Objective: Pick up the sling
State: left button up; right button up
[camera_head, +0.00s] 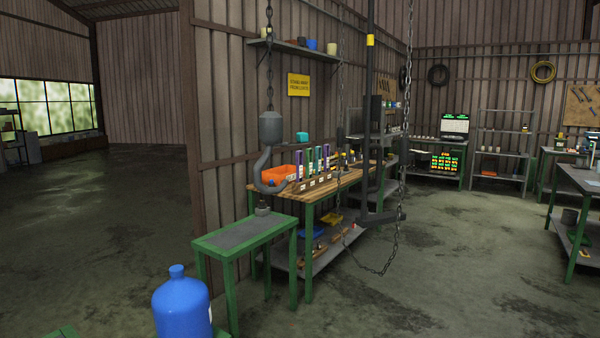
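I cannot make out a sling for certain. A yellow ring-shaped coil (543,71) hangs on the far back wall, and a dark ring (438,75) hangs to its left; both are too small to identify. A large grey hook (268,165) hangs from a chain above a small green-framed table (235,236). A small grey piece (262,211) sits on that table just below the hook. Neither of my grippers is in view.
A blue bottle (181,308) stands at the front, left of centre. A wooden workbench (325,186) carries an orange bin (277,177) and several coloured tubes. A loose chain (375,270) loops low beside a dark post (367,120). Floor is open at left and front right.

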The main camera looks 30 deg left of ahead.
aim_at(318, 165)
jog(key=u, duration=0.35)
jog(key=i+l+u, duration=0.1)
jog(key=l+u, duration=0.55)
jog(key=u, duration=0.15)
jog(key=l+u, duration=0.45)
jog(key=l, duration=0.5)
jog(key=k+l+u, duration=0.15)
jog(key=l, duration=0.9)
jog(key=i+l, duration=0.35)
jog(key=l, duration=0.15)
jog(key=i+l+u, duration=0.15)
jog(key=i+l, duration=0.2)
jog(key=l, duration=0.15)
jog(key=i+l, duration=0.3)
jog(key=l, duration=0.2)
jog(key=i+l+u, duration=0.15)
jog(key=i+l, duration=0.2)
jog(key=l, duration=0.2)
jog(key=i+l, duration=0.25)
jog(key=l, duration=0.3)
jog(key=i+l+u, duration=0.1)
jog(key=i+l, duration=0.2)
jog(key=l, duration=0.3)
jog(key=i+l+u, duration=0.1)
jog(key=i+l, duration=0.2)
jog(key=l, duration=0.25)
jog(key=i+l, duration=0.2)
jog(key=l, duration=0.45)
jog(key=i+j+u, duration=0.05)
